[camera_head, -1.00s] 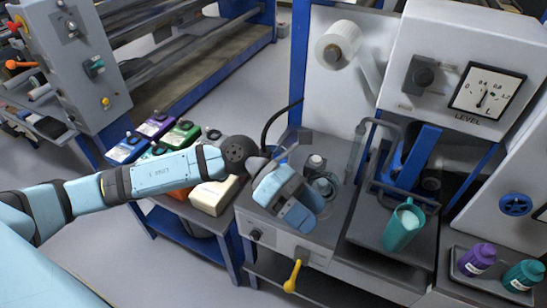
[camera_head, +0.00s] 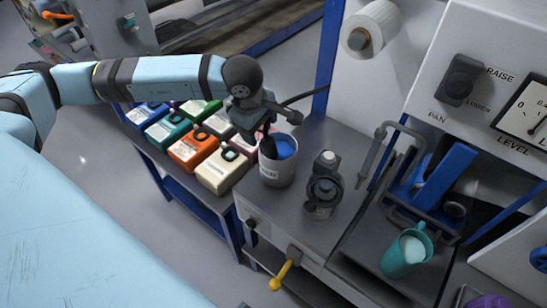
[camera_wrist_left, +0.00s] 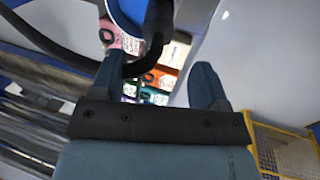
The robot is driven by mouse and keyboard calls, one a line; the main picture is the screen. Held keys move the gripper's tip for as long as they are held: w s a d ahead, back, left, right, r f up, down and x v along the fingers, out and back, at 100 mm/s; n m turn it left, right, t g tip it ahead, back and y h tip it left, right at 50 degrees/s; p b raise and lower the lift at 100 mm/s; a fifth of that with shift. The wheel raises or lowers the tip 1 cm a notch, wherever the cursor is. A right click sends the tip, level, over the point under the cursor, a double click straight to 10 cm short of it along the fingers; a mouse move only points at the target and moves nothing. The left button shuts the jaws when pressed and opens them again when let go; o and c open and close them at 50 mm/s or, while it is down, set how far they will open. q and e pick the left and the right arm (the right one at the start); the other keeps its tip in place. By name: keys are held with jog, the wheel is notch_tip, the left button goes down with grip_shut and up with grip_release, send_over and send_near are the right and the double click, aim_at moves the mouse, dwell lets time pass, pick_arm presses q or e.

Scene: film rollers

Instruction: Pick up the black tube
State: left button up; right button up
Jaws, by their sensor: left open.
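The black tube (camera_head: 303,97) runs from the blue post to the rim of a grey bucket (camera_head: 277,177) with blue liquid, and its end hangs inside. My left gripper (camera_head: 266,128) is above the bucket's left rim, close to the tube. In the left wrist view the tube (camera_wrist_left: 155,35) curves past the left fingertip, and its thick end lies over the bucket. The left gripper is open there (camera_wrist_left: 160,75); whether a finger touches the tube I cannot tell. My right gripper is not in view.
Several coloured containers, such as an orange one (camera_head: 193,150), stand on the blue-framed cart left of the bucket. A dark device (camera_head: 324,185) stands right of the bucket. A teal jug (camera_head: 405,250) stands further right. A paper roll (camera_head: 374,29) is on the wall panel.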

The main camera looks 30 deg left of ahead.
aim_at(267, 140)
pick_arm(q)
jog(key=shift+x, duration=1.05)
jog(key=shift+w+d+f+p, duration=0.15)
jog(key=shift+w+f+p, duration=0.15)
jog(key=shift+f, duration=0.2)
jog(key=p+x, duration=0.1)
jog(key=x, duration=0.2)
jog(key=shift+w+d+f, duration=0.1)
jog(key=shift+d+f, duration=0.05)
jog(key=shift+f, duration=0.2)
jog(key=shift+w+f, duration=0.1)
jog(key=shift+f, duration=0.3)
jog(key=c, duration=1)
